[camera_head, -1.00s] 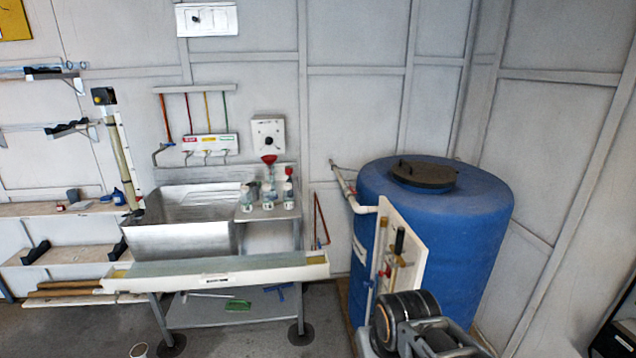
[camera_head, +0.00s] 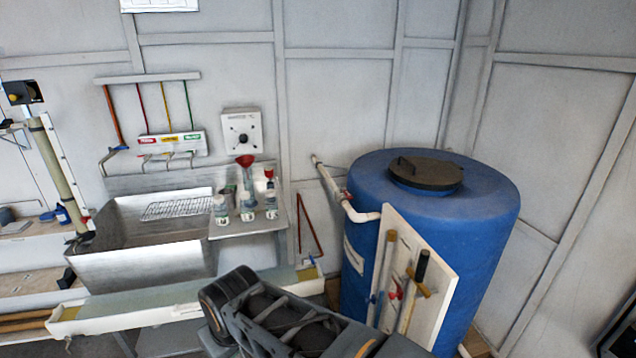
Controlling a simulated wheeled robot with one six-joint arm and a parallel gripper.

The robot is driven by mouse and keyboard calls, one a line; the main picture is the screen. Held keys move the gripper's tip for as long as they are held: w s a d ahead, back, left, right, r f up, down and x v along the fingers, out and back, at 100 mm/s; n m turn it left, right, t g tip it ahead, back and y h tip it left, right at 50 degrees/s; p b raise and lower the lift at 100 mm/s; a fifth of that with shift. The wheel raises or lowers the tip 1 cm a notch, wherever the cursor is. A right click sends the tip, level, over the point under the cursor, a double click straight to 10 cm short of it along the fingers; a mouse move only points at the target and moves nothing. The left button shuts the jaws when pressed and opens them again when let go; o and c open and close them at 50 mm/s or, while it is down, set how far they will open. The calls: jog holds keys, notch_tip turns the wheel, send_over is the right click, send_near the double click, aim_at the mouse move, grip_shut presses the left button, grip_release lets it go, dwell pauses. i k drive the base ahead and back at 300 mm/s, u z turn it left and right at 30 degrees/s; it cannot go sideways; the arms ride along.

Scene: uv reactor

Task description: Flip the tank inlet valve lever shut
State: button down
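The large blue tank (camera_head: 440,230) stands at centre right with a dark lid (camera_head: 425,172) on top. A white inlet pipe (camera_head: 332,184) slopes down from the wall to the tank's upper left side. A small red part, which looks like the inlet valve lever (camera_head: 346,195), sits on this pipe beside the tank; it is too small to tell how it is turned. Part of my dark grey arm crosses the bottom middle, in front of the tank's lower left. My gripper's fingers cannot be made out, and nothing of mine visibly touches the pipe or lever.
A white panel (camera_head: 437,285) with pipes, a red handle (camera_head: 395,292) and a black-topped tube leans before the tank. A long white trough (camera_head: 130,312) and a steel sink (camera_head: 140,260) lie left. Bottles and a red funnel (camera_head: 245,161) stand beside the sink.

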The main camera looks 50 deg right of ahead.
aim_at(347, 193)
jog(key=z, duration=0.1)
jog(key=i, duration=0.9)
jog(key=z, duration=1.1)
jog(key=i, duration=0.75)
jog(key=z, duration=0.8)
